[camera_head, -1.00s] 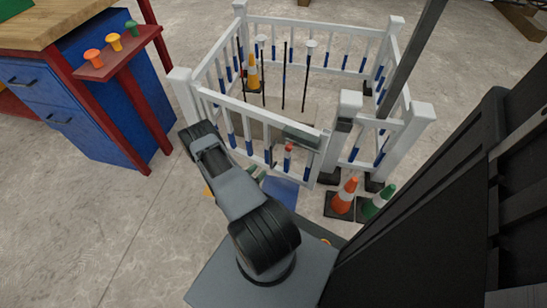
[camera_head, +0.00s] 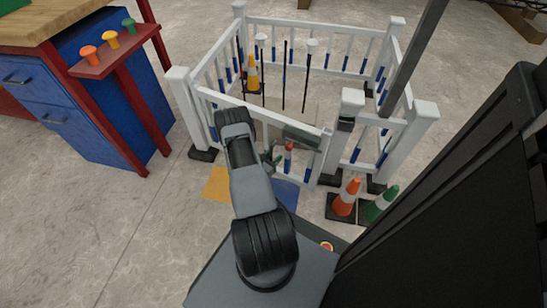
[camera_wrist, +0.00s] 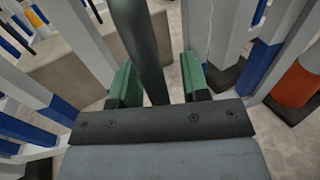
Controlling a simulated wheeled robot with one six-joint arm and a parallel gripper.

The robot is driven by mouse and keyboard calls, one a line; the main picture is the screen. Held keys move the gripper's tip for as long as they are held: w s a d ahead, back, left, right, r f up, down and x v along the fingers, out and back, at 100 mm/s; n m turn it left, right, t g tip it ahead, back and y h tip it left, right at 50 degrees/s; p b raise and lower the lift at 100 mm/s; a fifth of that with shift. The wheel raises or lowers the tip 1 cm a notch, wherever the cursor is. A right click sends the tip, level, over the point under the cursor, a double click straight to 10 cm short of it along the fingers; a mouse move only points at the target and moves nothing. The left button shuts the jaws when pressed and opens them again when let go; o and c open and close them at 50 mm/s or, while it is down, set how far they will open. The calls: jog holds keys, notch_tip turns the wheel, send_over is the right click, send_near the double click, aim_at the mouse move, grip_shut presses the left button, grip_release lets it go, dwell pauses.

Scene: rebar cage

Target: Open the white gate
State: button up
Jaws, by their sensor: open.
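The white gate (camera_head: 268,113) is the near panel of the white fenced pen, with blue bands on its bars. My gripper (camera_head: 273,157) is low in front of the gate's right half, partly hidden by my arm. In the wrist view my gripper (camera_wrist: 158,80) shows two green fingers, apart. A dark bar (camera_wrist: 140,42) stands between or just beyond them. I cannot tell whether they touch it.
An orange cone (camera_head: 346,194) and a green cone (camera_head: 378,203) stand right of the gate. Inside the pen are a yellow cone (camera_head: 252,72) and thin upright poles. A blue workbench (camera_head: 120,120) with coloured knobs is at left.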

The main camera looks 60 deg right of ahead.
grip_shut()
dwell(0.4)
